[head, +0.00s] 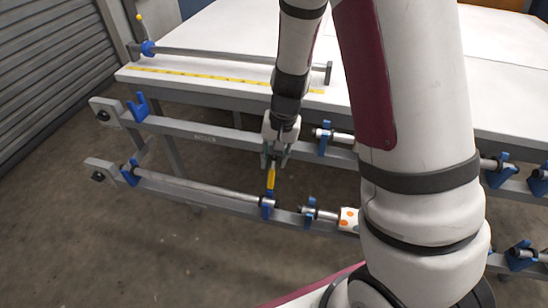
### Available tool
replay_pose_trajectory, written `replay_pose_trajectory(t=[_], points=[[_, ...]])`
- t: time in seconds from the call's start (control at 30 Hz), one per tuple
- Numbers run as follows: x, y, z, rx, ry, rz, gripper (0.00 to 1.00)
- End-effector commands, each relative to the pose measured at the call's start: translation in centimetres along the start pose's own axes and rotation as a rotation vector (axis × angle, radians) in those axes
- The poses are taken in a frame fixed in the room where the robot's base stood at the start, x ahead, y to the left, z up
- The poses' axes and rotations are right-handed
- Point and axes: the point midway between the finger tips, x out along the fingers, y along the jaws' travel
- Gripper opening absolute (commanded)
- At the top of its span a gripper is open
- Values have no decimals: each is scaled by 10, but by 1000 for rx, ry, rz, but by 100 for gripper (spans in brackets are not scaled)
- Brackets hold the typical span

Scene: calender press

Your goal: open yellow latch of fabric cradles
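A yellow latch (271,178) stands upright on a blue cradle (267,207) at the right end of a bare metal rod on the lower rail. My gripper (274,164) points down right above this latch. Its dark fingers look spread apart, with the top of the latch at or between their tips. Whether they touch it cannot be told. Another yellow latch tip (139,17) shows by a blue cradle (149,48) at the table's far left corner.
The metal rod (200,187) lies along the lower rail (180,198). An upper rail (205,136) runs behind it. A white roll with orange dots (348,219) lies to the right, partly behind my arm. The white table (225,45) stands behind, a grey shutter (50,60) at left.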

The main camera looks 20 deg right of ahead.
Motion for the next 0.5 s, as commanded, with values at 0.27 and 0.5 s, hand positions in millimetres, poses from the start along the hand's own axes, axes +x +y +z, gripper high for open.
replay_pose_trajectory(t=[0.27,0.5], points=[[1,0,0,0,0,0,30],[1,0,0,0,0,0,0]])
